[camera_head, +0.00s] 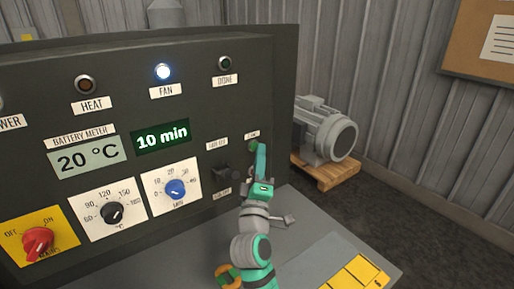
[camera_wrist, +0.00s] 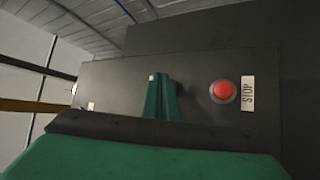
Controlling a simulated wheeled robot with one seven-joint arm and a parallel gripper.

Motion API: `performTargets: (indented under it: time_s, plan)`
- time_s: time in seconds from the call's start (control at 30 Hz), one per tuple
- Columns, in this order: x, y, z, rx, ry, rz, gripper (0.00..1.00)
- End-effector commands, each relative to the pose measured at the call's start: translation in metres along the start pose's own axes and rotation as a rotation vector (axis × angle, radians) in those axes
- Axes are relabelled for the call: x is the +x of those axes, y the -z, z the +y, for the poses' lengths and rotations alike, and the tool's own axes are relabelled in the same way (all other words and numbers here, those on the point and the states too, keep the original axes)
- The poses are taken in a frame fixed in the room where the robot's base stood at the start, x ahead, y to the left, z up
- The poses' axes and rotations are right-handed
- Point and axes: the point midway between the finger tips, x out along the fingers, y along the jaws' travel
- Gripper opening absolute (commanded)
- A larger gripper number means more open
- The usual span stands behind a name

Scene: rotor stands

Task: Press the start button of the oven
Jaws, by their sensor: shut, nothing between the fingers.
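The oven's dark control panel (camera_head: 215,110) fills the left and middle of the head view. My gripper (camera_head: 260,146) is shut and empty, its teal fingertips at the panel's right side, below a small white label (camera_head: 252,135) too small to read surely. A green round part (camera_head: 253,146), apparently a button, shows beside the fingertips and is partly covered by them. I cannot tell whether they touch. In the wrist view the shut fingers (camera_wrist: 160,95) point at the panel (camera_wrist: 120,75). A red button (camera_wrist: 223,91) labelled STOP is right of them; no green button shows there.
The FAN lamp (camera_head: 163,72) glows; the HEAT lamp (camera_head: 85,85) looks unlit. A display (camera_head: 162,137) reads 10 min, another (camera_head: 88,158) 20 °C. A blue knob (camera_head: 176,189), black knob (camera_head: 112,213) and red switch (camera_head: 38,241) sit lower left. A grey motor (camera_head: 325,132) stands right.

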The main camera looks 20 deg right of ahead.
Motion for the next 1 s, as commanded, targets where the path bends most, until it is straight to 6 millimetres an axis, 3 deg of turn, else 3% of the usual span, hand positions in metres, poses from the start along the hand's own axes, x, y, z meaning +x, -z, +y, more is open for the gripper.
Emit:
performTargets:
  time_s: [0.03,1.0]
  plan:
    - [0.001,0.010,0.004,0.002,-0.007,0.016,0.00]
    - [-0.012,0.003,0.009,0.002,-0.001,0.010,0.00]
